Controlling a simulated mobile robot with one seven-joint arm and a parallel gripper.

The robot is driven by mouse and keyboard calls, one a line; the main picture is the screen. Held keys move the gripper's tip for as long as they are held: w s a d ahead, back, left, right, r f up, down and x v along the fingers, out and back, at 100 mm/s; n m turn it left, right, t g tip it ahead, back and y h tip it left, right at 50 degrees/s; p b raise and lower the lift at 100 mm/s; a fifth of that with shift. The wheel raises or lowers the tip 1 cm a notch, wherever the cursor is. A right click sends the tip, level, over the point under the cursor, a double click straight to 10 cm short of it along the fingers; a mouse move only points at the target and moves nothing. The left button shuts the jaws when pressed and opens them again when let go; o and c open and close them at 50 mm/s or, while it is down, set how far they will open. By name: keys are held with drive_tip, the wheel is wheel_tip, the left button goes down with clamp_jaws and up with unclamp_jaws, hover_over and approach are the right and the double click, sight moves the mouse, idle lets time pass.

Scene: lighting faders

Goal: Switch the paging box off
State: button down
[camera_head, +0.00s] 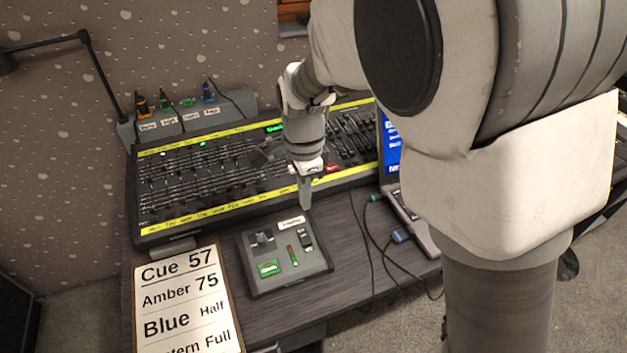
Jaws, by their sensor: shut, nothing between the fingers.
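The paging box (308,273) is a small dark grey unit on the desk in front of the lighting console. A white label (291,222) sits at its back edge, its print too small to read surely. On its top are a dark rocker-like switch (306,239) at right, a narrow red and green strip (292,256), a grey raised control (262,238) and a green-lit panel (268,268). My gripper (305,205) is shut and empty, pointing down by the box's back right edge. I cannot tell its height or whether it touches anything.
The fader console (185,232) fills the desk behind. A cue sheet (183,303) lies at front left. A laptop (418,222) stands at right, with loose cables (365,240) between it and the box. A lamp (92,70) stands at left.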

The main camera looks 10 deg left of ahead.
sight(306, 241)
wheel_tip(306, 241, down, 13)
drive_tip(key=b, duration=0.2)
drive_tip(key=shift+b, duration=0.4)
